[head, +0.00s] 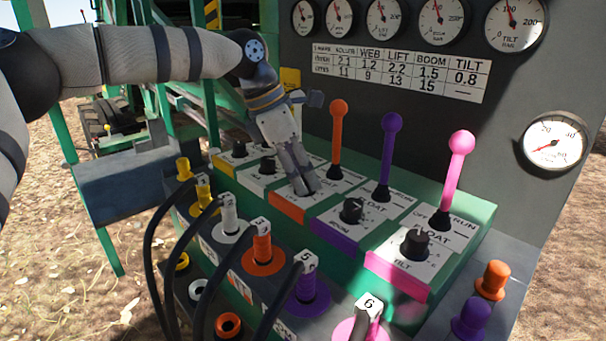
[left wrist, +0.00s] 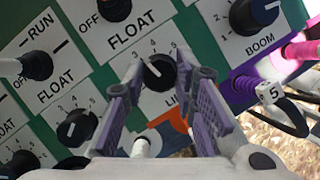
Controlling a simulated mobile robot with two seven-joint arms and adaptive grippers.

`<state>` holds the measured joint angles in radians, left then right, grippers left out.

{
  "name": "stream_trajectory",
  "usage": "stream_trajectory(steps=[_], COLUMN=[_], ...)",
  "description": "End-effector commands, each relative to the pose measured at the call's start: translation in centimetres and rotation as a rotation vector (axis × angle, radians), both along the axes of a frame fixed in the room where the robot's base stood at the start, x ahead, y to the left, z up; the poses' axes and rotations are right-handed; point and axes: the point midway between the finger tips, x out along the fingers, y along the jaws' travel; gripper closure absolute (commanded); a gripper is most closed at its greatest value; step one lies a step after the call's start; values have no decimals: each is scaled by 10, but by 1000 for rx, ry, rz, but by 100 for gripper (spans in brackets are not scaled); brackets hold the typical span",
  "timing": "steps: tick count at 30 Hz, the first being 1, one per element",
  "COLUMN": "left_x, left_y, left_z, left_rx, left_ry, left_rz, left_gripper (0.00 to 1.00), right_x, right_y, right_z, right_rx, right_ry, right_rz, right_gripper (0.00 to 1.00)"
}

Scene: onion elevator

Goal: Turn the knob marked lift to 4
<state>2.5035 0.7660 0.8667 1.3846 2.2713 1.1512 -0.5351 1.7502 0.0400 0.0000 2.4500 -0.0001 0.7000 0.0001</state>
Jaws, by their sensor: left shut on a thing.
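The lift knob (left wrist: 158,73) is a black dial with a white pointer mark, on a white plate lettered "LI…" with the rest covered. In the left wrist view its mark points up and to the left, toward the small numbers around 3 and 4; I cannot tell the exact setting. My left gripper (head: 306,188) reaches down onto the panel behind an orange strip (head: 287,208). Its purple-padded fingers stand on both sides of the knob and are shut on it. In the head view the fingers hide the knob.
An orange lever (head: 338,140), a purple lever (head: 387,155) and a pink lever (head: 457,175) rise behind the knobs. The boom knob (head: 351,210) and tilt knob (head: 415,243) sit to the right. Plugs with black cables, including an orange plug (head: 262,243), stand in front.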

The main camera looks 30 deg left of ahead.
Motion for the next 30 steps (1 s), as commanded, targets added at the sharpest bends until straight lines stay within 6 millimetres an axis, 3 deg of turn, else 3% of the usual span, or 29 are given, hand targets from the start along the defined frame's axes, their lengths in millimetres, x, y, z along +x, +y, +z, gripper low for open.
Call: stream_trajectory(steps=[18, 30], left_x=[3, 3], left_y=[1, 1], left_z=[-2, 0], left_rx=[-2, 0], left_ry=[1, -1], left_rz=[-445, -555], left_gripper=[100, 100], right_x=[-19, -23], right_y=[0, 0], right_z=[-20, -23], right_rx=[0, 0], right_ry=[67, 77], right_rz=[2, 3], right_gripper=[60, 60])
